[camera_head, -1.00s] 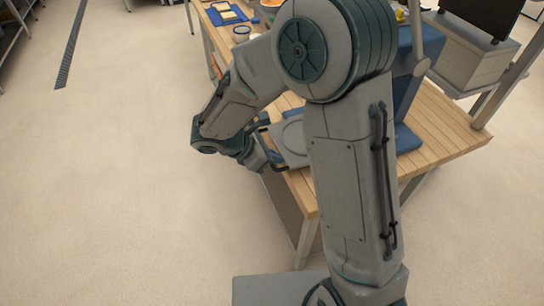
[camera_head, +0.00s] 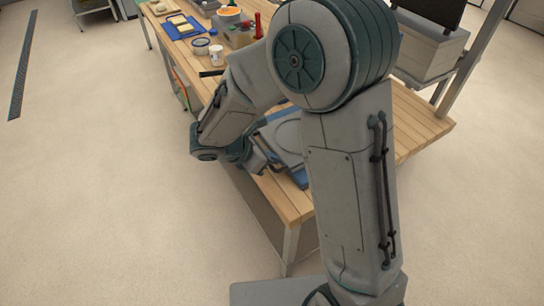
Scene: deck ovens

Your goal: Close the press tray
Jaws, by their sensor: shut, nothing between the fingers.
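The press tray (camera_head: 287,136) is a grey plate with a round raised ring, on the wooden table at the middle of the view. Blue parts of the press (camera_head: 300,178) show along its near edge. My arm's upper links hide the rest of the press and the tray's right side. My gripper (camera_head: 265,166) is at the tray's left front edge, low beside a dark bar that looks like its handle. It is shut and holds nothing. Whether it touches the tray or handle cannot be told.
The wooden table (camera_head: 425,125) is bare to the right of my arm. A blue mat (camera_head: 181,29), a white cup (camera_head: 216,55), a bowl (camera_head: 200,46) and a grey box (camera_head: 236,36) stand on its far end. A light bin (camera_head: 425,57) is at back right.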

